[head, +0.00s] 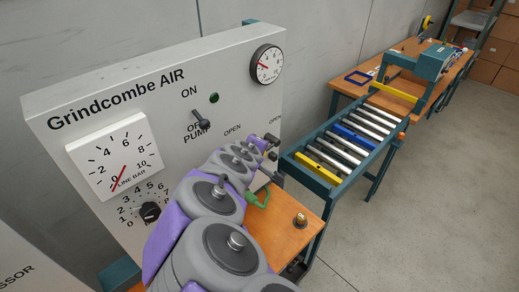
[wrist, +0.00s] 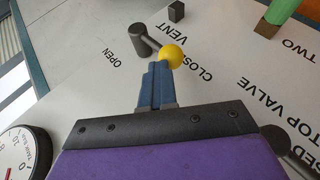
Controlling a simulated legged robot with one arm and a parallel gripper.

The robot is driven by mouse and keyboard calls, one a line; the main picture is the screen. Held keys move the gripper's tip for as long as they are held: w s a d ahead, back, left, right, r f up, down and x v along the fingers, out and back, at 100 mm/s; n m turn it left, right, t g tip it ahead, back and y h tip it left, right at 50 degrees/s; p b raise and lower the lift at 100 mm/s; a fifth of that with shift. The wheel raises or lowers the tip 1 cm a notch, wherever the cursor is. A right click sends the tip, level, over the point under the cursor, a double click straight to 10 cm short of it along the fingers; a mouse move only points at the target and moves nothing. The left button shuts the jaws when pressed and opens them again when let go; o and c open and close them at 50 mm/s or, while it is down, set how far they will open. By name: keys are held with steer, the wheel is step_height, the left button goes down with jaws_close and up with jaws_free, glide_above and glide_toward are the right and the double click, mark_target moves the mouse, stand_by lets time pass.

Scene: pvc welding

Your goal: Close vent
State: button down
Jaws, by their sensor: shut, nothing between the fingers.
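The vent lever (wrist: 146,40) is a dark grey handle with a yellow ball knob (wrist: 171,56) at its end, on the white panel. In the wrist view the knob lies between the OPEN and CLOSED lettering, nearer CLOSED, and covers part of that word. My gripper (wrist: 157,66) has its blue fingers shut and empty. Its tips are right at the knob's lower left side; whether they touch it I cannot tell.
The white panel (head: 150,75) carries a line gauge (head: 113,155), a pump switch (head: 201,119) and a round gauge (head: 266,64). A stop valve label and a green part (wrist: 287,10) lie right of the lever. A roller conveyor (head: 345,145) stands beyond the orange bench.

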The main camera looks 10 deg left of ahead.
steer(key=shift+s+f, duration=0.1)
steer(key=shift+f, duration=0.15)
steer(key=shift+r, duration=0.1)
stand_by(0.3)
